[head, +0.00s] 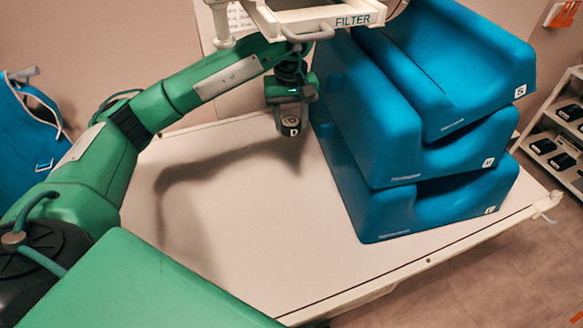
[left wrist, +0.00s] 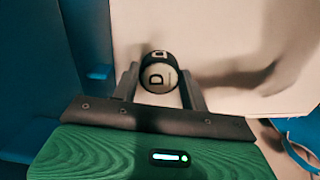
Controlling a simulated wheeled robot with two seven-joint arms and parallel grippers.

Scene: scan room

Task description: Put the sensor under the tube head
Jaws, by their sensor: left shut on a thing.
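The sensor (head: 291,124) is a small round black piece with a pale face marked D. My left gripper (head: 290,114) is shut on it and holds it above the white table, just left of the blue blocks. In the left wrist view the sensor (left wrist: 159,75) sits between the two fingers of the left gripper (left wrist: 160,92). The tube head (head: 318,16) is at the top of the head view, a white housing with a handle and the word FILTER, cut off by the frame edge. The sensor is below it in the picture; the height gap is unclear. My right gripper is not in view.
Several blue moulded blocks (head: 405,150) are stacked on the right of the white table (head: 270,230), close beside the gripper. The table's middle and left are bare. A shelf (head: 557,130) with black items stands at the far right.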

